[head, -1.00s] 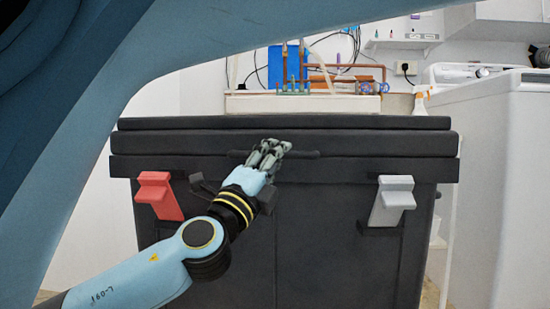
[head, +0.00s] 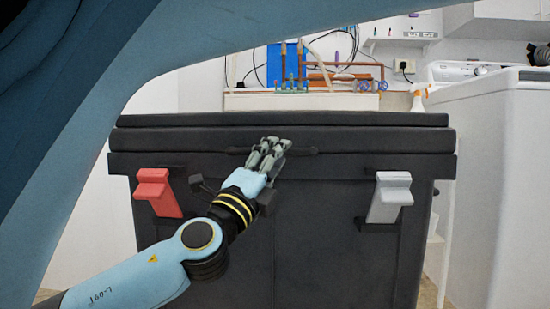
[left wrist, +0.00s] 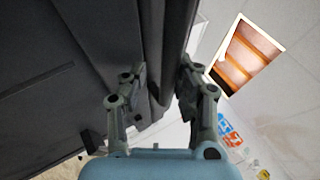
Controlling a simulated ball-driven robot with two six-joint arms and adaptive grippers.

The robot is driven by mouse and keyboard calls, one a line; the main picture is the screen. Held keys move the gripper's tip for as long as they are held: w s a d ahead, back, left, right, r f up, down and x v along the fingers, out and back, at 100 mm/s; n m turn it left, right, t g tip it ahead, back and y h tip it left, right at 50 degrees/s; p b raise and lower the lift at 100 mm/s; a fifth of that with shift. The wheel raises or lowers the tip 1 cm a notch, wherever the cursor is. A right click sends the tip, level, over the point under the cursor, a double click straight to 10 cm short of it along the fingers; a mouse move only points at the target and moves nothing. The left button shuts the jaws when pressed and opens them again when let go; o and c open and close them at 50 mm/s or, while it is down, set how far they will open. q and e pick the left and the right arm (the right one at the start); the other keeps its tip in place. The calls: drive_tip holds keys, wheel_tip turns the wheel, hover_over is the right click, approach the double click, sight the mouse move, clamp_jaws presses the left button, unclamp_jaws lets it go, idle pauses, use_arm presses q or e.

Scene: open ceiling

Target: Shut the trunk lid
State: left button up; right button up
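The black trunk (head: 320,240) stands in front of me with a red latch (head: 156,192) on the left and a grey latch (head: 390,198) on the right. Its lid (head: 400,139) lies level across the top, and I see no clear gap beneath it; I cannot tell whether it is fully down. My left gripper (head: 268,146) is at the front of the lid, by the dark handle bar (head: 302,153). In the left wrist view its fingers (left wrist: 158,82) are apart, with a dark trunk edge between them; contact is unclear. My right gripper is out of view.
A white washing machine (head: 515,180) stands close to the trunk's right. Behind are copper pipes (head: 345,66) above a ledge, and a spray bottle (head: 418,98). My own blue body part covers the upper left.

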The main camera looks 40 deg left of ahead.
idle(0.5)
use_arm(q)
drive_tip(key=v, duration=1.1)
drive_tip(key=shift+s+f, duration=0.15)
drive_tip(key=shift+s, duration=0.25)
